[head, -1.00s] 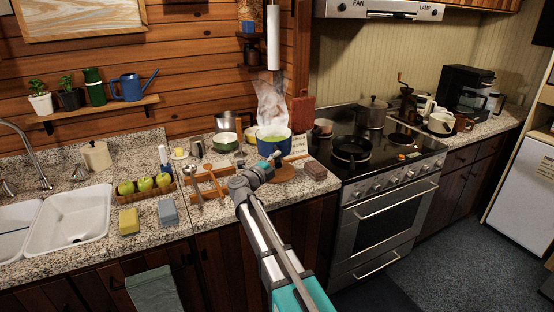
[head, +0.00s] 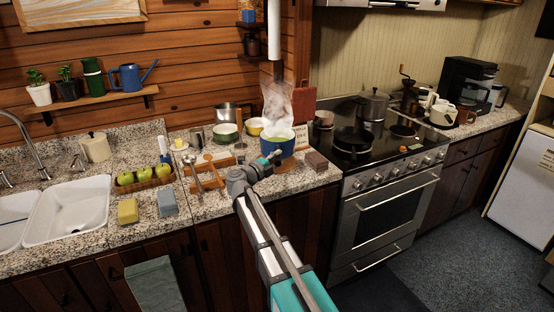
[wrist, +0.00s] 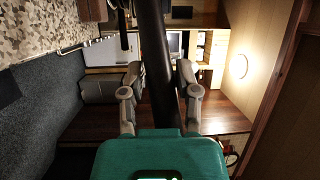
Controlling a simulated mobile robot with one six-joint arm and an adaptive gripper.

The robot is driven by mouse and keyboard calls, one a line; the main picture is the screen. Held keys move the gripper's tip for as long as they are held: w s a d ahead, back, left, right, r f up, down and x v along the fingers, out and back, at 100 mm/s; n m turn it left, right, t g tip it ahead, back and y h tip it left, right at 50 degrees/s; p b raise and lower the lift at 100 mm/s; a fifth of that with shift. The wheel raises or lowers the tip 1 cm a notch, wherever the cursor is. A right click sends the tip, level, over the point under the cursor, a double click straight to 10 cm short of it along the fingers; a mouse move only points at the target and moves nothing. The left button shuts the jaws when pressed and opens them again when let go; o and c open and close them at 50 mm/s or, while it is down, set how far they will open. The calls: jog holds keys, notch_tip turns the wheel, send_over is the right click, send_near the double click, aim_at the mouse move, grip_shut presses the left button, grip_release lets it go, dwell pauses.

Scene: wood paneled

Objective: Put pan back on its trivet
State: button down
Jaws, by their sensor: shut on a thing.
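A brown block (head: 316,160) sits right of the trivet, before the stove (head: 385,170) with its black skillet (head: 352,139).

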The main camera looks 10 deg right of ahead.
jog(key=shift+f+b, duration=1.85)
jog(key=shift+f, duration=0.25)
jog(key=shift+f+b, duration=0.35)
jog(key=shift+c, duration=1.3)
grip_release()
jog(key=shift+o, duration=1.3)
jog(key=shift+s, duration=0.1)
